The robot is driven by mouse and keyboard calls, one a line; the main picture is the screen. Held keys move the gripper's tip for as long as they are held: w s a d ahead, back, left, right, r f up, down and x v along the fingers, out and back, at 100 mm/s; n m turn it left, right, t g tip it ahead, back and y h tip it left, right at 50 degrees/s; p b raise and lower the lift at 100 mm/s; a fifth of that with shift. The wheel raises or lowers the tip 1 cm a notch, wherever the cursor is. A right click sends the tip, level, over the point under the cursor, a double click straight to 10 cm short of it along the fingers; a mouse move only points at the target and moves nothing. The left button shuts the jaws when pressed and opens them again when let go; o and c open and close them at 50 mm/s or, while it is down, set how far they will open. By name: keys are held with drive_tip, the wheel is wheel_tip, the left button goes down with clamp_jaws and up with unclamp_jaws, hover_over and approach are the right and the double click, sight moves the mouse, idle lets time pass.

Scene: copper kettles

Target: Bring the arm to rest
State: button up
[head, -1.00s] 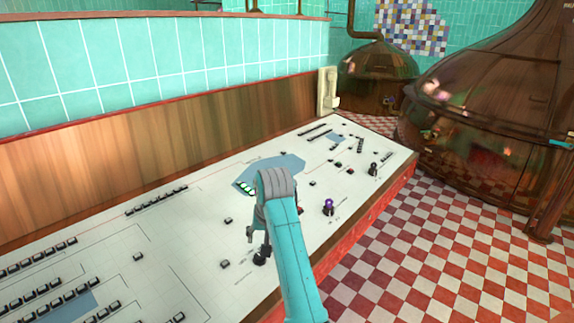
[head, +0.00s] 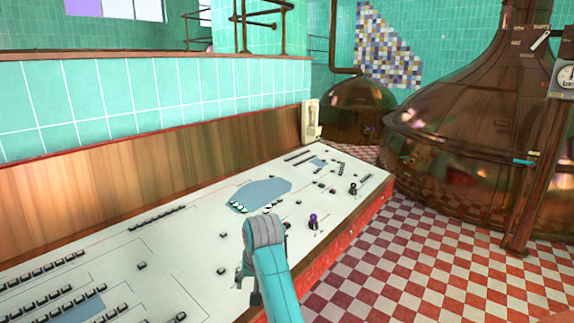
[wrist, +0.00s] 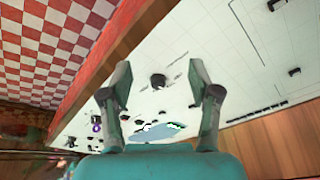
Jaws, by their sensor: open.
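My gripper (wrist: 157,82) shows in the wrist view with its two fingers apart and nothing between them. It is over the white control panel (wrist: 235,65), and a black knob (wrist: 158,81) shows on the panel beyond the gap. In the head view my teal arm reaches over the right front part of the panel (head: 190,255). There my gripper (head: 246,290) is mostly hidden behind my arm's grey joint. I cannot tell how far the fingertips are from the panel.
A purple-topped knob (head: 313,221) and a black knob (head: 353,188) stand up from the panel. A wooden backboard (head: 150,152) rises behind it. Large copper kettles (head: 460,150) stand at the right. The red and white checkered floor (head: 430,260) in front is clear.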

drive_tip(key=s+d+f+t, duration=0.1)
drive_tip(key=s+d+f, duration=0.2)
drive_tip(key=f, duration=0.4)
drive_tip(key=s+d+f+t, duration=0.1)
drive_tip(key=s+d+f, duration=0.2)
drive_tip(key=f, duration=0.4)
drive_tip(key=s+d+f+t, duration=0.1)
drive_tip(key=s+d+f, duration=0.2)
drive_tip(key=f, duration=0.4)
drive_tip(key=s+d+f+t, duration=0.1)
drive_tip(key=s+d+f, duration=0.35)
drive_tip(key=s, duration=0.35)
drive_tip(key=s+d+f+t, duration=0.2)
drive_tip(key=s+d+f, duration=0.25)
drive_tip(key=s, duration=0.35)
drive_tip(key=s+d+r+m+t, duration=0.1)
drive_tip(key=s+d+r, duration=0.15)
drive_tip(key=s, duration=0.65)
drive_tip(key=s+d+r+t, duration=0.15)
drive_tip(key=s+d, duration=0.25)
drive_tip(key=s, duration=0.5)
drive_tip(key=s+d+r+t+h, duration=0.2)
drive_tip(key=s+d+r, duration=0.1)
drive_tip(key=s+r, duration=1.3)
drive_tip(key=shift+r+t, duration=0.35)
drive_tip(key=shift+r, duration=0.5)
